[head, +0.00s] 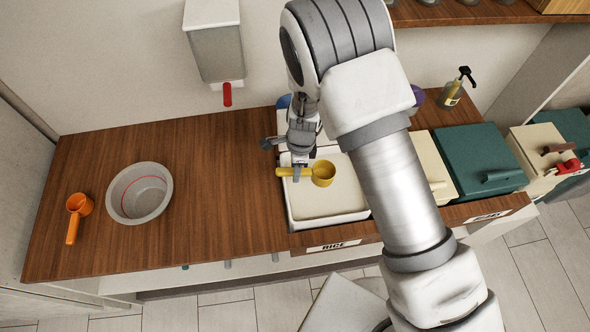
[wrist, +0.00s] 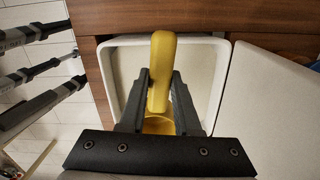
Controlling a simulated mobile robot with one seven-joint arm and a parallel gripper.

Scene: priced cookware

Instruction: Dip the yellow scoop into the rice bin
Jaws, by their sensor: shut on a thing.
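The yellow scoop (head: 323,174) is in my gripper (head: 299,170), over the open rice bin (head: 291,212). The bin is a white square container with pale contents, set into the counter behind the RICE label (head: 334,246). In the wrist view my gripper (wrist: 160,80) is shut on the handle of the scoop (wrist: 161,60). The scoop's cup is partly hidden behind the fingers. The rice bin (wrist: 113,80) lies below it. I cannot tell whether the cup touches the rice.
A grey bowl (head: 140,193) and an orange scoop (head: 76,214) sit on the counter at left. A wall dispenser (head: 215,45) with a red lever hangs behind. Green-lidded bins (head: 478,160) and a pump bottle (head: 453,92) stand at right.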

